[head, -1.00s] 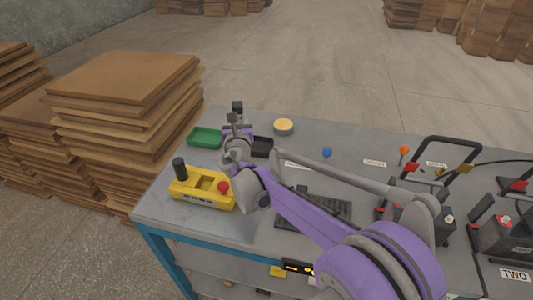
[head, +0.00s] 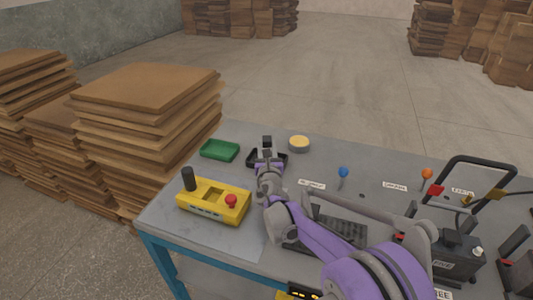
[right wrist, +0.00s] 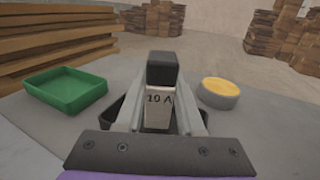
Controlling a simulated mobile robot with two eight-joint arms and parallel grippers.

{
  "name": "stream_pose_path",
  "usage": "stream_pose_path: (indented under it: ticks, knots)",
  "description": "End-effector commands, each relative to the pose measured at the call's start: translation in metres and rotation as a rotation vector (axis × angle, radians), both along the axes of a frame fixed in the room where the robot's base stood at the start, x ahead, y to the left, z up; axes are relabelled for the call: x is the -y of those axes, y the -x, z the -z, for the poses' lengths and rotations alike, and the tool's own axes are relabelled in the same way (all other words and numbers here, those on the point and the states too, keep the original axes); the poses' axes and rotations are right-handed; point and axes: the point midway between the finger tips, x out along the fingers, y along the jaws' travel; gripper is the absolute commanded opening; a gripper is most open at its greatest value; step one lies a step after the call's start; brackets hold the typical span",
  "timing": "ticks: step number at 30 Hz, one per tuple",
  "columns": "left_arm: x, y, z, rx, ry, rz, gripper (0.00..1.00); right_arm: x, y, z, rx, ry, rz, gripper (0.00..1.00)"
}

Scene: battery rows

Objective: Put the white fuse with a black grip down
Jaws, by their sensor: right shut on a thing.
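The white fuse (right wrist: 159,104) with a black grip (right wrist: 162,70) stands upright between the fingers of my right gripper (right wrist: 158,115) in the right wrist view. It is marked "10 A". In the head view the black grip (head: 267,141) shows above my right gripper (head: 267,160), which is shut on the fuse over the black tray (head: 284,160). The tray's edges (right wrist: 112,119) show behind the fingers in the wrist view. The fuse's lower end is hidden, so I cannot tell whether it touches the tray. My left gripper is not in view.
A green tray (head: 220,150) lies left of the black tray and a round tin with a yellow top (head: 299,143) lies right. A yellow box (head: 213,202) with a red button stands nearer. Batteries (head: 456,255) stand at right. Stacked boards (head: 150,100) rise beyond the table's left edge.

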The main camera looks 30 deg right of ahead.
Motion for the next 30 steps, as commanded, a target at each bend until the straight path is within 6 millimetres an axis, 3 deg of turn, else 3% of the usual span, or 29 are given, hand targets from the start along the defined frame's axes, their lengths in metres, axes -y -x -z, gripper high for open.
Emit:
stream_pose_path:
  ticks: [3, 14, 15, 19, 30]
  knots:
    - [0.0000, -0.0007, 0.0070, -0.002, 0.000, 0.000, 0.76, -0.0001, -0.0004, 0.0156, 0.000, 0.001, 0.000, 0.00]
    - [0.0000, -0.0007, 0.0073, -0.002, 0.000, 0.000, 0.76, -0.0001, -0.0001, 0.0183, 0.000, 0.000, 0.000, 0.00]
    - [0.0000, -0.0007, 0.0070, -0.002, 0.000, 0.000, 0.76, -0.0001, -0.0001, 0.0180, 0.000, 0.000, 0.000, 0.42]
    - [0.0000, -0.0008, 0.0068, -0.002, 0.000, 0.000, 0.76, -0.0001, -0.0001, 0.0176, 0.000, 0.000, 0.000, 0.66]
    - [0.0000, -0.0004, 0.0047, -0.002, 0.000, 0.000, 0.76, -0.0001, 0.0002, 0.0125, 0.000, 0.000, 0.000, 0.67]
